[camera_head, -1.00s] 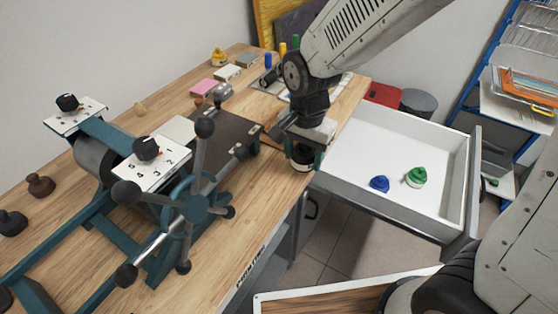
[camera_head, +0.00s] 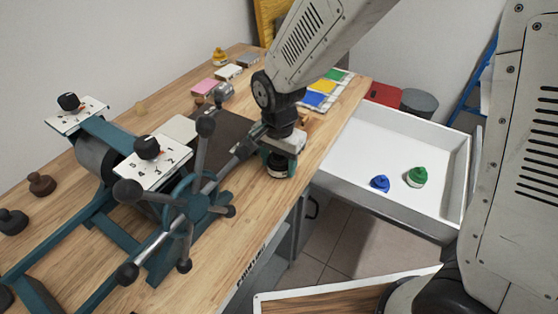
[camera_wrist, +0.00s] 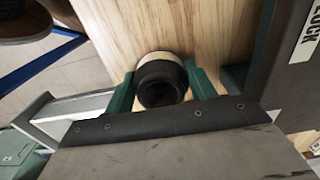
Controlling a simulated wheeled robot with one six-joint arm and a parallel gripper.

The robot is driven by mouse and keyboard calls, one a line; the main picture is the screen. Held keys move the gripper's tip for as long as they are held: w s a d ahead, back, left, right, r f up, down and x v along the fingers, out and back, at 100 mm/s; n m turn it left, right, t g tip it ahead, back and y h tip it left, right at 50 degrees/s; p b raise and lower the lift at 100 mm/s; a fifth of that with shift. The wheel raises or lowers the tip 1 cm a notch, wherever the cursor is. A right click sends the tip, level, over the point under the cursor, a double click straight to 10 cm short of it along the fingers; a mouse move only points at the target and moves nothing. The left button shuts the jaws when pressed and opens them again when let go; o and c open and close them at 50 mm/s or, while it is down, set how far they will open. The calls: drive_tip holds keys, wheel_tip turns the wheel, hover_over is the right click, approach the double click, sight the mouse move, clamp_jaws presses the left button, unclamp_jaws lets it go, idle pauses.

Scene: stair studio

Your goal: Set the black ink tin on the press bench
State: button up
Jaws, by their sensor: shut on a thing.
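The black ink tin (camera_head: 278,166) is a small dark tin with a pale band, upright in my gripper (camera_head: 279,160). In the wrist view the tin (camera_wrist: 160,78) sits between the two green fingers of my gripper (camera_wrist: 161,90), which are shut on it. The tin is over the wooden press bench (camera_head: 252,206), near its front edge, to the right of the press wheel. I cannot tell whether its base touches the wood.
The press wheel (camera_head: 196,207) with its knobbed spokes stands close to the left. An open white drawer (camera_head: 391,153) holds a blue tin (camera_head: 380,183) and a green tin (camera_head: 416,176). A colour card (camera_head: 325,90) lies behind the gripper. Bare wood lies in front.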

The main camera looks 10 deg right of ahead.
drive_tip(key=o, duration=1.2)
drive_tip(key=shift+f, duration=0.1)
drive_tip(key=shift+o, duration=0.2)
wheel_tip(320, 180, up, 12)
drive_tip(key=shift+f, duration=0.1)
drive_tip(key=shift+r, duration=0.25)
drive_tip(key=shift+s+d+r, duration=0.1)
drive_tip(key=shift+d+r, duration=0.15)
drive_tip(key=shift+d, duration=0.1)
drive_tip(key=s+d+r+n, duration=0.2)
drive_tip(key=s+d+r, duration=0.1)
drive_tip(key=d, duration=0.3)
drive_tip(key=s+d+r+n, duration=0.1)
drive_tip(key=s+d+r, duration=0.2)
drive_tip(key=s+d, duration=0.15)
drive_tip(key=s+d+r+n+t, duration=0.1)
drive_tip(key=s+d+n, duration=0.3)
drive_tip(key=s+d, duration=0.5)
drive_tip(key=s, duration=0.3)
drive_tip(key=shift+d+r+n, duration=0.3)
drive_tip(key=shift+d+r, duration=0.05)
drive_tip(key=shift+r, duration=0.05)
